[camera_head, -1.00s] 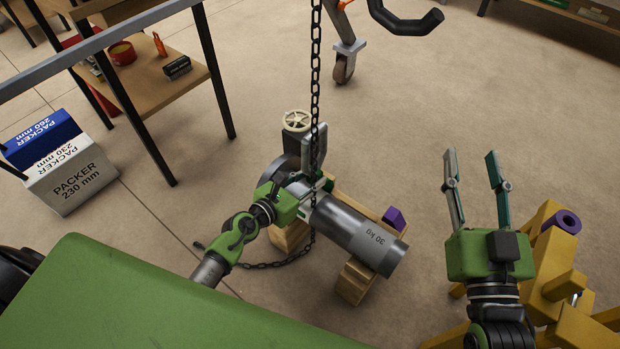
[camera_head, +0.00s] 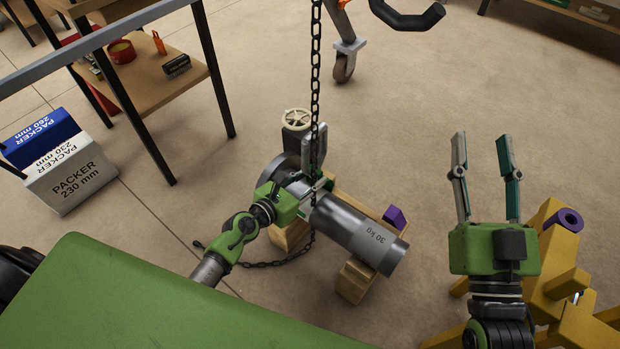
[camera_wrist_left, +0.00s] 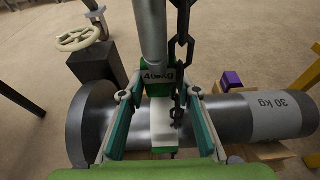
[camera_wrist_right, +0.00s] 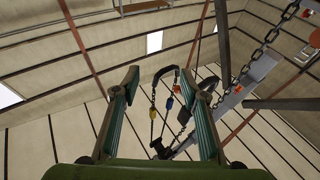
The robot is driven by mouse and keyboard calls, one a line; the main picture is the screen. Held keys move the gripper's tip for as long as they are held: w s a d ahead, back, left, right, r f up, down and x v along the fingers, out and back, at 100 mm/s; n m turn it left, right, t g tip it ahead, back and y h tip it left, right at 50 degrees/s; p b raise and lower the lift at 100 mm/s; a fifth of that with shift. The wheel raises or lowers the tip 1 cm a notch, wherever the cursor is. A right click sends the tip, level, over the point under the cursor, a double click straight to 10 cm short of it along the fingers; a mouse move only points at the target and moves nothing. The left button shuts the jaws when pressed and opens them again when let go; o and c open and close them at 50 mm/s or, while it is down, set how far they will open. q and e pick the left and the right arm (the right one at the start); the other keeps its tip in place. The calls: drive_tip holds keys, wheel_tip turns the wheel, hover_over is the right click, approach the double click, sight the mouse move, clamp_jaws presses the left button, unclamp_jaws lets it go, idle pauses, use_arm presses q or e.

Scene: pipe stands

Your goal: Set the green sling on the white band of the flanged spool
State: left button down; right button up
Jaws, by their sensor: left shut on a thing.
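The flanged spool (camera_head: 352,228) is a grey metal cylinder lying on wooden blocks, marked 30 kg on a pale patch. Its wide flange (camera_wrist_left: 85,125) is at the left in the left wrist view. My left gripper (camera_wrist_left: 163,84) is shut on the green sling (camera_wrist_left: 150,76), a green piece with a weight label, over the spool near the flange. A white patch (camera_wrist_left: 165,134) shows between the fingers; whether it is the spool's band is unclear. The sling's underside is hidden. My right gripper (camera_head: 482,138) is open and empty, right of the spool.
A dark chain (camera_head: 315,75) hangs down past my left gripper. A valve with a cream handwheel (camera_head: 296,120) stands just behind the spool. A yellow stand (camera_head: 560,255) is beside my right arm. Packer boxes (camera_head: 72,178) are at the left. Open floor lies behind my right gripper.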

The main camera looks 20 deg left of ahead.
use_arm(q)
drive_tip(key=shift+f+b, duration=0.3)
drive_tip(key=shift+f, duration=0.05)
drive_tip(key=shift+f+b, duration=0.4)
drive_tip(key=shift+f, duration=0.2)
use_arm(e)
drive_tip(key=s+r+t+y, duration=0.1)
drive_tip(key=s+r+t, duration=0.3)
drive_tip(key=r, duration=0.3)
drive_tip(key=shift+s+y, duration=0.15)
drive_tip(key=shift+y, duration=0.15)
idle(0.8)
use_arm(q)
drive_tip(key=shift+f, duration=0.1)
use_arm(e)
drive_tip(key=shift+s+d+r, duration=0.1)
drive_tip(key=shift+s, duration=0.05)
idle(0.4)
